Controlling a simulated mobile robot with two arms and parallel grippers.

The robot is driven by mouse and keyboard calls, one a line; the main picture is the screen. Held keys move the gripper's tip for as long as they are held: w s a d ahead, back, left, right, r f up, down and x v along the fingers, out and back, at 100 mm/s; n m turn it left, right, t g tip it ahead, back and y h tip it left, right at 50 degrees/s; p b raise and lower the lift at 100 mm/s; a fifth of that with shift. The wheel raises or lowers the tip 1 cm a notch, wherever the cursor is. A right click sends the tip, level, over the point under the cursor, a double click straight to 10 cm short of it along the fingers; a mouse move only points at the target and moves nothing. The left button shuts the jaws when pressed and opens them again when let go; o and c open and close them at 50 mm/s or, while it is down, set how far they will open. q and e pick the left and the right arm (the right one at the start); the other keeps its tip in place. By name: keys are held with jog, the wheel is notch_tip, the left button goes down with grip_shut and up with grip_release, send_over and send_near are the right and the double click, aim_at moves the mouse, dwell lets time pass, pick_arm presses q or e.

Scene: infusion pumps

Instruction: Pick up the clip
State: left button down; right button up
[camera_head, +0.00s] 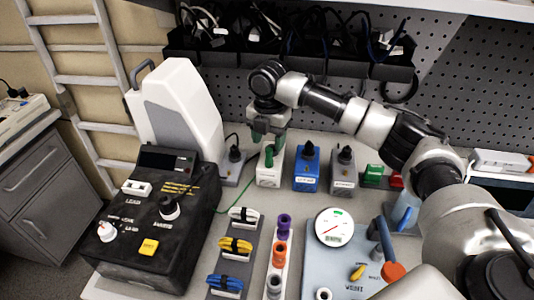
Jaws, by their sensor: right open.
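A small green clip (269,157) stands on a white block (269,178) in the row at the back of the bench. A thin green wire runs from near that block toward the black control box. My right gripper (267,138) reaches in from the right and hangs pointing down just above the green clip. Its jaws are open, and nothing is seen held in them. Whether the fingertips touch the clip I cannot tell. My left gripper is not in view.
A blue block (306,177) and a grey block (344,178) stand right of the white block. A black control box (145,225) and a white tall device (185,105) are at the left. Coiled cables (235,247) and a board with a dial (334,228) lie in front.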

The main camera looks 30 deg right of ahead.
aim_at(269, 150)
jog(key=shift+f, duration=0.9)
jog(key=shift+w+f, duration=0.2)
jog(key=shift+f, duration=0.15)
jog(key=f, duration=0.1)
jog(key=f+p, duration=0.1)
jog(key=f, duration=0.1)
jog(key=shift+w+d+f, duration=0.1)
jog(key=shift+d+f, duration=0.15)
jog(key=shift+f, duration=0.05)
jog(key=shift+f+p, duration=0.3)
jog(key=shift+f, duration=0.2)
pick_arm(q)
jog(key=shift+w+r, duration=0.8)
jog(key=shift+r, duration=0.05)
pick_arm(e)
jog(key=shift+c, duration=0.9)
jog(key=c, duration=0.8)
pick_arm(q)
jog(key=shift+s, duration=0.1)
